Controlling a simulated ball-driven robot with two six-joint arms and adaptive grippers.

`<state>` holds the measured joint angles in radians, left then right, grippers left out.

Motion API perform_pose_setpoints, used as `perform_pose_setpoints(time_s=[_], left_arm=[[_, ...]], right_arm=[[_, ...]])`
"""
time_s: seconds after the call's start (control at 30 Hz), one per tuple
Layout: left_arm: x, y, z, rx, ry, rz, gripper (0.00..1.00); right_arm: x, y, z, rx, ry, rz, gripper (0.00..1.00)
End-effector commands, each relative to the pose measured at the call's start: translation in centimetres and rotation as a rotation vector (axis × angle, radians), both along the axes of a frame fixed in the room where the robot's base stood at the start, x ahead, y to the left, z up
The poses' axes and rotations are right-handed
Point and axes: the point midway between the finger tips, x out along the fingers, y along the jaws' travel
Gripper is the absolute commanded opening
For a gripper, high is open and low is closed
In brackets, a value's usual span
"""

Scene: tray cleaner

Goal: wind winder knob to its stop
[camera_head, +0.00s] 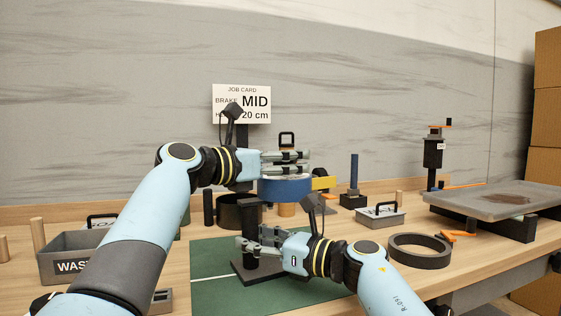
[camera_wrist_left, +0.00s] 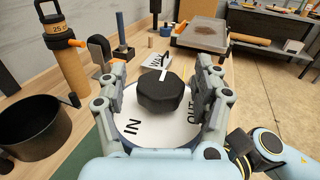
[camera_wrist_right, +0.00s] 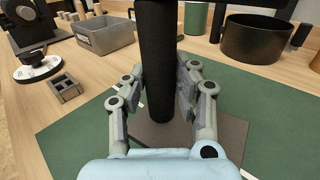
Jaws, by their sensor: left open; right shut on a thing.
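In the left wrist view the winder knob (camera_wrist_left: 161,92) is a black faceted knob with a white pointer line. It stands on a white dial (camera_wrist_left: 140,133) marked IN and OUT. The pointer line aims towards the far side. My left gripper (camera_wrist_left: 161,78) is open, with a finger on each side of the knob. In the head view it (camera_head: 305,162) is just above the blue drum (camera_head: 286,189), and the knob is hidden there. My right gripper (camera_wrist_right: 157,90) is shut on a black upright post (camera_wrist_right: 155,60), which rises from a dark base plate (camera_head: 265,271).
The base plate stands on a green mat (camera_head: 215,265). A job card (camera_head: 257,90) reads BRAKE MID and 20 cm. A waste bin (camera_head: 52,254) is at left. A black ring (camera_head: 420,250), a small grey bin (camera_head: 380,217) and a stained tray (camera_head: 490,202) are at right.

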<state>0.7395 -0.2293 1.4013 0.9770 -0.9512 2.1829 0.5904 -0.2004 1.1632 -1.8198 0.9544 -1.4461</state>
Motion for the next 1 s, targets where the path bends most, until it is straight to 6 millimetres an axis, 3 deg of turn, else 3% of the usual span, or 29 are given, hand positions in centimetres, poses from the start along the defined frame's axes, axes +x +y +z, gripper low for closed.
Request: perform_pose_setpoints(time_s=[0.17, 0.6, 1.0], left_arm=[[-1.0, 1.5, -0.1, 0.001, 0.000, 0.002, 0.67], [-6.5, 8.4, -0.2, 0.003, 0.001, 0.003, 0.67], [-7.4, 9.3, -0.1, 0.001, 0.001, 0.000, 0.67]], right_arm=[[-0.1, 0.1, 0.0, -0.001, 0.001, 0.002, 0.00], [-0.1, 0.1, 0.0, -0.001, 0.001, 0.003, 0.00], [-0.1, 0.1, 0.0, -0.001, 0.001, 0.003, 0.00]])
